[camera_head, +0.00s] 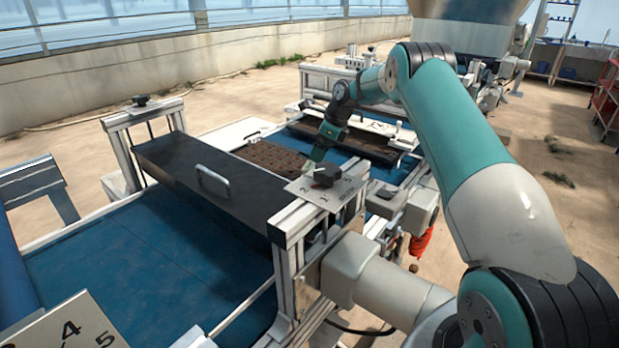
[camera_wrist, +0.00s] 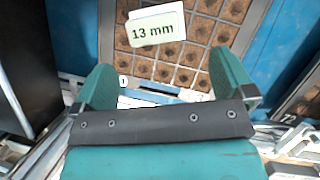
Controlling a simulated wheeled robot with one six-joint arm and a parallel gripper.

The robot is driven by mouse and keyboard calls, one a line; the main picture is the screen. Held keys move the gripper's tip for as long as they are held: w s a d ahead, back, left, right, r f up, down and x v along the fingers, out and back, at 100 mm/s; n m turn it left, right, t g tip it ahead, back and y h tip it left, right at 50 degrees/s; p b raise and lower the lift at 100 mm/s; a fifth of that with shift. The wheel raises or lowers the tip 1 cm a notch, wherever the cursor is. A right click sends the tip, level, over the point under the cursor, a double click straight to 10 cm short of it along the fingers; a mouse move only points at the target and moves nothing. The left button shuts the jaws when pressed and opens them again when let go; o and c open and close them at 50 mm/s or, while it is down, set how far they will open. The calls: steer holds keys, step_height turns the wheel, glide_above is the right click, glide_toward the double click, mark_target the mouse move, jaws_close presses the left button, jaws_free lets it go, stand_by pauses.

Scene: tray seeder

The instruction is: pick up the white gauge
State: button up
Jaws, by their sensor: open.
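The white gauge (camera_wrist: 151,13) shows at the top of the wrist view. It is a small white block with a pale green face marked "13 mm". It appears over the brown cell tray (camera_wrist: 197,58), beyond my fingertips and apart from them. My gripper (camera_wrist: 160,62) is open, with one green finger on each side and nothing held between them. In the head view my gripper (camera_head: 318,158) is low beside the tray (camera_head: 268,156), behind the black cover. I cannot make out the gauge there.
A long black cover (camera_head: 205,175) with a handle spans the blue belt (camera_head: 135,255). A second tray frame (camera_head: 350,142) lies behind. Blue belt shows beside the tray.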

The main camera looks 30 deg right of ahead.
mark_target(313, 164)
steer(key=x, duration=0.4)
steer(key=shift+a+f+p, duration=0.15)
steer(key=shift+f+p, duration=0.2)
steer(key=shift+s+p+x, duration=0.15)
steer(key=shift+p+x, duration=0.3)
steer(key=shift+x, duration=0.9)
steer(key=shift+s+p+x, duration=0.15)
steer(key=shift+p+x, duration=0.25)
steer(key=shift+x, duration=0.95)
steer(key=shift+f, duration=0.1)
steer(key=c, duration=1)
steer(key=shift+c, duration=0.9)
